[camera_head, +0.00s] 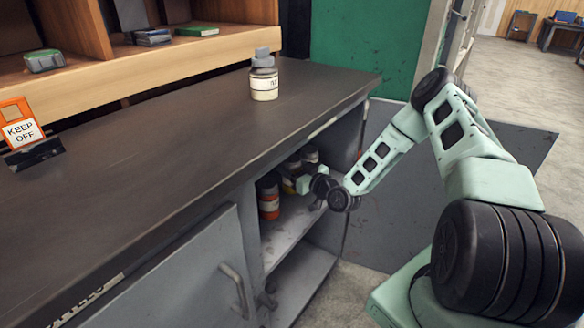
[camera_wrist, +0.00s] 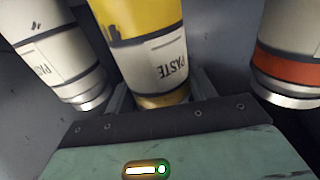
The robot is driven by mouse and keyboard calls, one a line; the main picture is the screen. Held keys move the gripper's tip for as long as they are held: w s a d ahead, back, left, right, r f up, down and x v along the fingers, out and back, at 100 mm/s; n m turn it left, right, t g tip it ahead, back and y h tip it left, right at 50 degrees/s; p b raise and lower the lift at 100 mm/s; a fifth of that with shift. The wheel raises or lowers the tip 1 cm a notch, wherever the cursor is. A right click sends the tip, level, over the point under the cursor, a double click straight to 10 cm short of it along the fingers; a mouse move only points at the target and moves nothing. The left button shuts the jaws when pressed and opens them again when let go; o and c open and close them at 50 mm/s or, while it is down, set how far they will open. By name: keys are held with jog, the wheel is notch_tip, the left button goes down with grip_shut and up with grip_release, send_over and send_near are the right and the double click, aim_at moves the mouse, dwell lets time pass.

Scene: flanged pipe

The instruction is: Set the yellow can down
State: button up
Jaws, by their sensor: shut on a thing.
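The yellow can (camera_wrist: 138,22) with a white PASTE label stands between my gripper's fingers in the wrist view, inside the open cabinet. My gripper (camera_wrist: 160,97) is shut on it near its metal-rimmed end. In the head view my gripper (camera_head: 296,185) reaches into the upper compartment, and only a small bit of the yellow can (camera_head: 288,186) shows behind it. Whether the can touches the shelf is hidden.
A white can (camera_wrist: 55,50) is close on the left and an orange-banded can (camera_wrist: 290,60) on the right in the wrist view. The shelf (camera_head: 285,228) has bare room in front. A capped bottle (camera_head: 264,78) stands on the dark counter (camera_head: 160,140) above. A KEEP OFF sign (camera_head: 22,132) is at left.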

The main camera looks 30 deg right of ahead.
jog(key=shift+f+b, duration=0.4)
jog(key=shift+f, duration=0.1)
jog(key=o, duration=1.2)
jog(key=shift+s+f, duration=0.1)
jog(key=shift+f, duration=0.05)
jog(key=shift+o, duration=0.2)
jog(key=shift+r+p, duration=0.25)
jog(key=shift+p, duration=0.1)
jog(key=s+d, duration=0.1)
jog(key=s, duration=1)
jog(key=shift+s+d+r+p, duration=0.35)
jog(key=shift+d+r, duration=0.05)
jog(key=shift+r, duration=0.05)
